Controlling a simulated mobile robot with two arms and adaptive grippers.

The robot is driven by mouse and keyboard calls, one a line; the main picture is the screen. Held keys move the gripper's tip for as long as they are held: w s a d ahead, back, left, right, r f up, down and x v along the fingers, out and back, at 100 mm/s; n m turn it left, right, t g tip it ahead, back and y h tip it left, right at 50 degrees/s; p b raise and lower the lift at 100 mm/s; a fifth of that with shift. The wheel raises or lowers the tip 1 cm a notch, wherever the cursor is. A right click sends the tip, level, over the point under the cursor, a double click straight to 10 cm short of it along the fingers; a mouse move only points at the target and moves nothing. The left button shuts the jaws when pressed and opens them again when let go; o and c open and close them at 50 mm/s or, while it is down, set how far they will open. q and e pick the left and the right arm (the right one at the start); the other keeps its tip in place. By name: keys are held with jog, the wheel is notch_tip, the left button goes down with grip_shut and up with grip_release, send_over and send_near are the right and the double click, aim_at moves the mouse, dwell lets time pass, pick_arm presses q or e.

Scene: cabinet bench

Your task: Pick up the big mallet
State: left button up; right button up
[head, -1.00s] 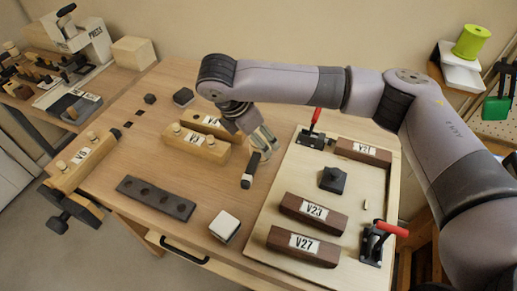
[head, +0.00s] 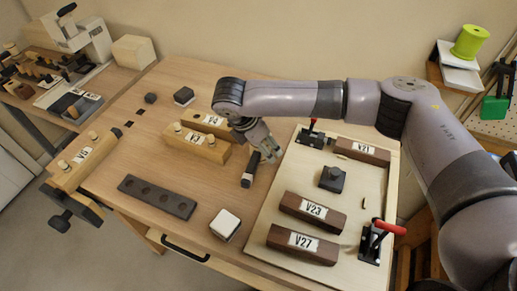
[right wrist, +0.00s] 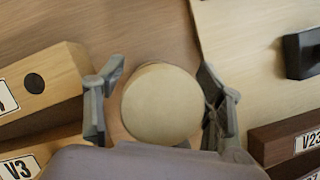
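A mallet-like thing (head: 247,181) with a black lower part stands on the wooden bench, just left of the pale board, in the head view. Its upper part is largely hidden by my right gripper (head: 268,154). In the right wrist view a round tan end (right wrist: 162,103), apparently the top of this thing, lies between the two fingers of my right gripper (right wrist: 160,105). The fingers are spread, with a gap at the left finger; the right finger is very close to the round edge, and I cannot tell if it touches. My left gripper is not in view.
Wooden blocks V3 (head: 195,147) and V4 (head: 208,121) stand left of the gripper. The pale board (head: 262,225) at right carries dark blocks V23 (head: 313,212) and V27 (head: 302,245), plus red-handled clamps. A dark holed strip (head: 157,197) and a white-topped block (head: 225,225) lie in front.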

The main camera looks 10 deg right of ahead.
jog(key=c, duration=1.1)
jog(key=shift+r, duration=0.15)
notch_tip(320, 180, up, 20)
